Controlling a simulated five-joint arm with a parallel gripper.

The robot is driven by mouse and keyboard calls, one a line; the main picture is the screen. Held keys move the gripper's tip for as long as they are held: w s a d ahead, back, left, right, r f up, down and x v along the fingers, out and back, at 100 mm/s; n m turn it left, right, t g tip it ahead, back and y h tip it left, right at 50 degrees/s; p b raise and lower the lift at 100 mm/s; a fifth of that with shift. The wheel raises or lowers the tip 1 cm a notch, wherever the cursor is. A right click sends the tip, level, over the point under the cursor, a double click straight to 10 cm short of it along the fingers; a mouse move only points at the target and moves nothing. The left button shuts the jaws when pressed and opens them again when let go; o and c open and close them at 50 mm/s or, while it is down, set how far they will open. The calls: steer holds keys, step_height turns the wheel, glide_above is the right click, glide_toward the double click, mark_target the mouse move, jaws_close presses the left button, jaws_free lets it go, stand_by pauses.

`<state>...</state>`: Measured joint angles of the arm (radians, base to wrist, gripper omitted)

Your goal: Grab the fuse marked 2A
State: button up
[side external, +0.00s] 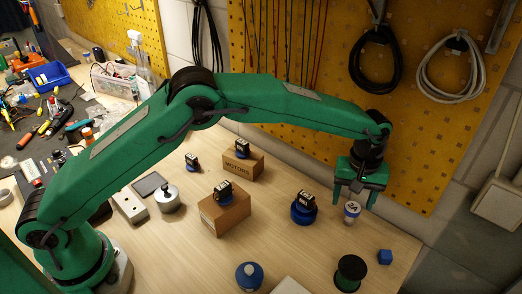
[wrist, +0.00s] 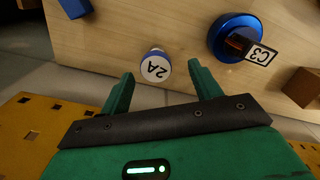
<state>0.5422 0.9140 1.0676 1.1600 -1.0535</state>
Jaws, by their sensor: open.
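The fuse marked 2A (side external: 351,212) stands upright near the right part of the bench, with a white labelled top and a blue rim. My gripper (side external: 354,199) is open and points down just above the fuse. In the wrist view its two green fingertips (wrist: 160,74) lie on either side of the fuse's top, with gaps on both sides. Nothing is held. I cannot tell whether the tips are below the top of the fuse.
A servo marked C3 on a round blue stand (side external: 303,211) is left of the fuse; the stand is also in the wrist view (wrist: 232,36). A dark green spool (side external: 350,272) and small blue cube (side external: 385,257) sit nearer. Cardboard boxes (side external: 226,214) stand further left.

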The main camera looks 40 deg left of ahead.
mark_target(353, 207)
steer(key=shift+w+d+f, duration=0.1)
steer(key=shift+d+f, duration=0.05)
steer(key=shift+f, duration=1.15)
steer(key=shift+d+f, duration=0.1)
steer(key=shift+f, duration=1.2)
steer(key=c, duration=1.1)
steer(key=shift+r, duration=0.2)
steer(key=shift+r, duration=0.6)
steer(key=r, duration=0.3)
steer(key=shift+s+d, duration=0.2)
steer(key=shift+s, duration=0.1)
steer(key=s+d+r, duration=0.1)
steer(key=s+r, duration=0.1)
steer(key=s, duration=0.1)
steer(key=s+d+r, duration=0.2)
steer(key=s, duration=0.1)
steer(key=s+d+r, duration=0.2)
steer(key=s, duration=0.1)
steer(key=shift+s+r, duration=0.25)
steer(key=shift+s, duration=0.15)
